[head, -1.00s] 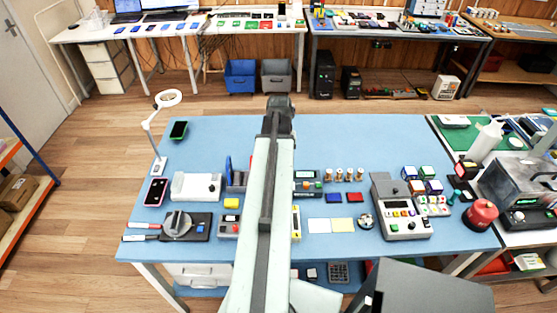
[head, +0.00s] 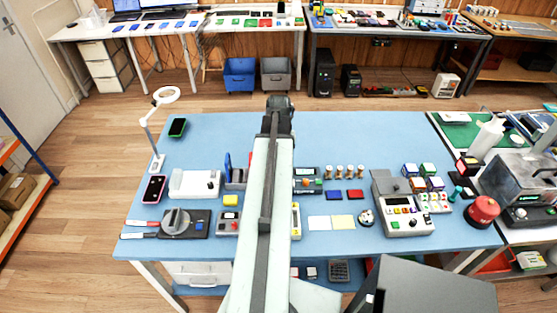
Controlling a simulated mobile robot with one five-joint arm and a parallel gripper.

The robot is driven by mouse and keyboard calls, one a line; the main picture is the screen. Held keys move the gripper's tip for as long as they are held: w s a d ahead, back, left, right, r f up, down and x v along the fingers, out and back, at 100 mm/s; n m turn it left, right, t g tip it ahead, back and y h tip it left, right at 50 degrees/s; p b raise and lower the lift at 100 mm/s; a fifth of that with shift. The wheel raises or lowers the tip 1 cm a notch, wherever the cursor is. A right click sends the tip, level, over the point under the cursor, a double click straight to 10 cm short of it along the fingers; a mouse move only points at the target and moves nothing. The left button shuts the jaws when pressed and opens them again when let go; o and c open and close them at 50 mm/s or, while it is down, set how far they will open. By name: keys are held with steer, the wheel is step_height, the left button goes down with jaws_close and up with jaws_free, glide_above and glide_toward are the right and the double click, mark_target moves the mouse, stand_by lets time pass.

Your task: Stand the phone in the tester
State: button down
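A phone with a pink edge and dark screen (head: 153,189) lies flat at the left of the blue table. A second phone with a green edge (head: 177,128) lies flat further back on the left. Which device is the tester is not certain; a grey unit with an upright blue plate (head: 236,175) stands left of my arm, partly hidden by it. My gripper (head: 280,103) is at the far end of my outstretched arm, over the table's back edge and away from both phones. Its fingers are too small and hidden to show whether they are open.
A white ring lamp (head: 165,96) stands beside the phones. A white box (head: 194,184), a black device with a round knob (head: 183,223) and a beige keypad machine (head: 402,206) stand on the blue table (head: 340,137). The table's back middle is clear.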

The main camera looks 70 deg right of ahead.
stand_by(0.3)
steer(key=shift+f+b, duration=0.5)
steer(key=shift+b, duration=0.05)
steer(key=shift+f, duration=0.1)
steer(key=shift+f+b, duration=0.4)
steer(key=shift+b, duration=0.1)
steer(key=c, duration=1.1)
jaws_free()
steer(key=shift+r, duration=0.15)
steer(key=shift+s+r+p, duration=0.1)
steer(key=shift+r+p, duration=0.55)
steer(key=shift+p, duration=0.15)
